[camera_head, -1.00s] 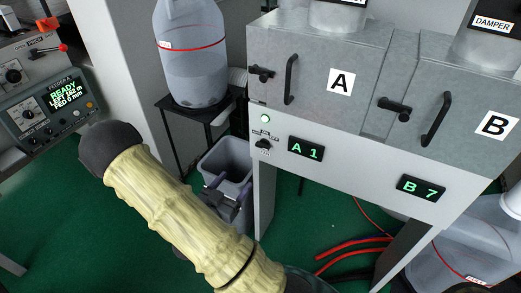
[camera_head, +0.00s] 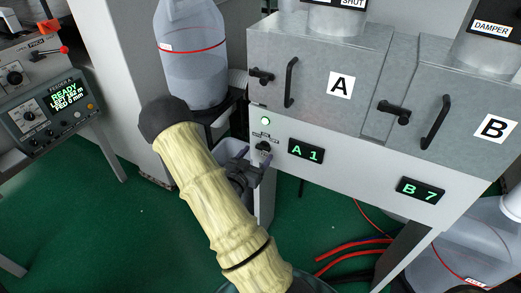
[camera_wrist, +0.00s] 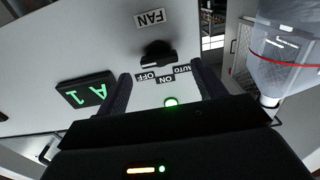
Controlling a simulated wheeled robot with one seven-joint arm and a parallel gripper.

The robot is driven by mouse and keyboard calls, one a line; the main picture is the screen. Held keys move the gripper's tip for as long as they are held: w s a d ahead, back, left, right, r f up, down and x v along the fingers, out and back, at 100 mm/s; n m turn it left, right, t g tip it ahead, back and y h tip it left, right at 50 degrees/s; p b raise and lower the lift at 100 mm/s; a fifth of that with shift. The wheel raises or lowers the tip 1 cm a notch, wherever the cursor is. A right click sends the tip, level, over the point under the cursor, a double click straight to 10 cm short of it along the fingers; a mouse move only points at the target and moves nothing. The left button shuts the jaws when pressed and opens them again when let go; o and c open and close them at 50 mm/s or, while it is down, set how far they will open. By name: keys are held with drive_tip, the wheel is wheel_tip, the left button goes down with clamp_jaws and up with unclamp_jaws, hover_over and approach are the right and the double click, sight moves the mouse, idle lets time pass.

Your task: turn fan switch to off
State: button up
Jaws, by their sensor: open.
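The fan switch (camera_head: 263,147) is a small black knob on the light panel under box A, left of the A 1 display. In the wrist view, which appears upside down, the black knob (camera_wrist: 156,54) sits between a FAN label (camera_wrist: 151,18) and the ON, OFF and AUTO labels (camera_wrist: 160,77). I cannot tell clearly which label it points at. My gripper (camera_head: 256,156) is in front of the switch. In the wrist view its open fingers (camera_wrist: 161,72) stand apart on either side of the knob and labels, with nothing between them. Contact with the knob is not visible.
A lit green lamp (camera_head: 265,120) is by the switch. The A 1 display (camera_head: 306,151) is to its right. Red hoses (camera_head: 345,246) lie on the green floor.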

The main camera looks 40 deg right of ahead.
sight(260, 149)
drive_tip(key=shift+x, duration=1.8)
drive_tip(key=shift+c, duration=0.4)
drive_tip(key=c, duration=0.9)
drive_tip(key=shift+n, duration=0.4)
drive_tip(key=n+p, duration=0.2)
drive_tip(key=n, duration=0.2)
drive_tip(key=shift+w+a, duration=0.1)
drive_tip(key=shift+a, duration=0.05)
drive_tip(key=shift+f+n+p, duration=0.1)
drive_tip(key=shift+n+p, duration=0.5)
drive_tip(key=shift+n, duration=1.6)
